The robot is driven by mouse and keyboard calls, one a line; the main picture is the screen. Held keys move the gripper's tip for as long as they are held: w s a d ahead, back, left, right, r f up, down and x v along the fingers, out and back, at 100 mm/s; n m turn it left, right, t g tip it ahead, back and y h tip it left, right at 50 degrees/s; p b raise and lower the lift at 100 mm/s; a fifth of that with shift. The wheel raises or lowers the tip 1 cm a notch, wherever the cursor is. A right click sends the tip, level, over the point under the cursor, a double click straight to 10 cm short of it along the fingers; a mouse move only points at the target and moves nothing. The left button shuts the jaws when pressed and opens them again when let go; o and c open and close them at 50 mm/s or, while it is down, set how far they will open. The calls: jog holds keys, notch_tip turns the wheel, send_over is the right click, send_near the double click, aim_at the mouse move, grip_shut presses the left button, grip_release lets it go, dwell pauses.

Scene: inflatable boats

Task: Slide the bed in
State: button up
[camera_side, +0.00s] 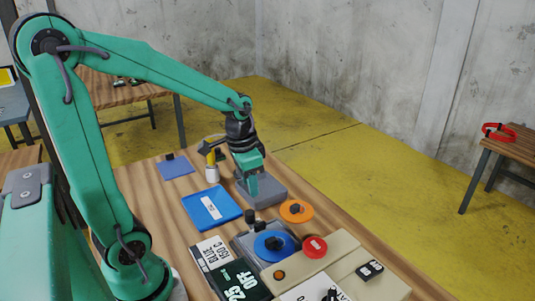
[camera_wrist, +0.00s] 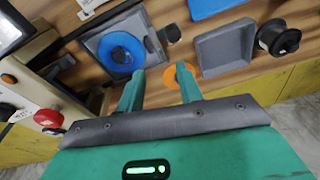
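What looks like the bed is a flat grey plate (camera_side: 242,246) standing out from the beige machine (camera_side: 350,269). It also shows in the wrist view (camera_wrist: 95,43). A blue disc (camera_side: 265,247) with a dark knob lies on it. A dark knob or handle (camera_wrist: 172,33) is at its outer edge in the wrist view. My gripper (camera_side: 252,190) is above the table near the grey tray, apart from the bed. In the wrist view my gripper (camera_wrist: 160,90) shows its two green fingers spread, with nothing held between them.
An orange disc (camera_side: 297,213) lies beside the bed. A grey tray (camera_wrist: 225,50), a blue tray (camera_side: 212,207) and a black spool (camera_wrist: 278,37) are nearby. The machine has a red button (camera_side: 315,247). A blue sheet (camera_side: 174,168) lies farther back.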

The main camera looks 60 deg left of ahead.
jog(key=g, duration=0.2)
send_over(250, 212)
jog(key=shift+m, duration=0.4)
notch_tip(250, 212, down, 6)
jog(key=shift+f, duration=3.9)
grip_shut()
